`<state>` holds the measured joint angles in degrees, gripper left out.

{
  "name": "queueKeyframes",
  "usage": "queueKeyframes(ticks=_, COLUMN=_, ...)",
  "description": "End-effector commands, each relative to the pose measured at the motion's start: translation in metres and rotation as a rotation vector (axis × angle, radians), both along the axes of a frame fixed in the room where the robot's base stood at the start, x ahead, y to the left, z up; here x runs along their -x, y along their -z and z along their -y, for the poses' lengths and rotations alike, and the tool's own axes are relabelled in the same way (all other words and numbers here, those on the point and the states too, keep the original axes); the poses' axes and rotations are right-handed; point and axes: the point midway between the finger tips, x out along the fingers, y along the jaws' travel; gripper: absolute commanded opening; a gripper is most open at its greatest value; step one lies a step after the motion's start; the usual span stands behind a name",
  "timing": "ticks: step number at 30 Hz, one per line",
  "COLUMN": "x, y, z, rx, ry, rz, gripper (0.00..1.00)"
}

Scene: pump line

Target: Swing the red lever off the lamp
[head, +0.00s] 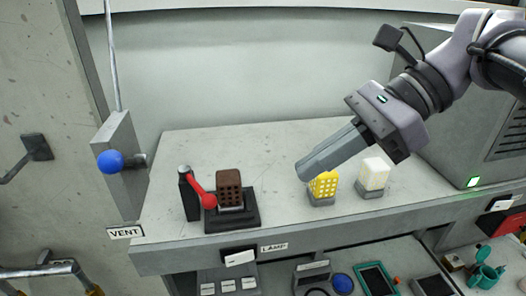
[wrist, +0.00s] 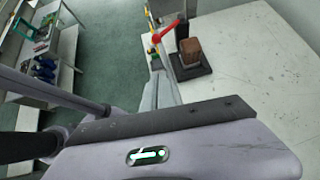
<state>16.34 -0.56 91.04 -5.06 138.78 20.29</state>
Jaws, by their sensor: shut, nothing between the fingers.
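The red lever (head: 199,191) is hinged on a black upright post (head: 187,195) with a silver top. Its red ball end hangs low at the left front of a brown perforated block (head: 229,187), which sits on a black base (head: 245,220). A "LAMP" label (head: 273,247) is on the bench edge below. The red lever also shows near the top of the wrist view (wrist: 166,33), beside the brown block (wrist: 190,50). My gripper (head: 306,170) is shut and empty, pointing down-left above the bench, well to the right of the lever. It also shows in the wrist view (wrist: 157,68).
A yellow perforated block (head: 324,184) stands just below my fingertips, with a white block (head: 374,173) to its right. A blue ball handle (head: 110,161) is at the left above a "VENT" label (head: 125,232). The bench between the brown and yellow blocks is clear.

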Motion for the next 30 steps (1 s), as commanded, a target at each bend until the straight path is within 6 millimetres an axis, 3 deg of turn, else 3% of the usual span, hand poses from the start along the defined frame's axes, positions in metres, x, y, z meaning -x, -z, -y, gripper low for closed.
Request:
queueKeyframes(ticks=12, x=0.011, y=0.057, z=-0.068, rx=0.003, ry=-0.004, rz=-0.004, gripper=0.00)
queueKeyframes(ticks=20, x=0.015, y=0.050, z=-0.102, rx=0.005, ry=-0.002, rz=-0.003, gripper=0.00)
queueKeyframes(ticks=30, x=0.015, y=0.050, z=-0.107, rx=0.003, ry=0.000, rz=-0.003, gripper=0.00)
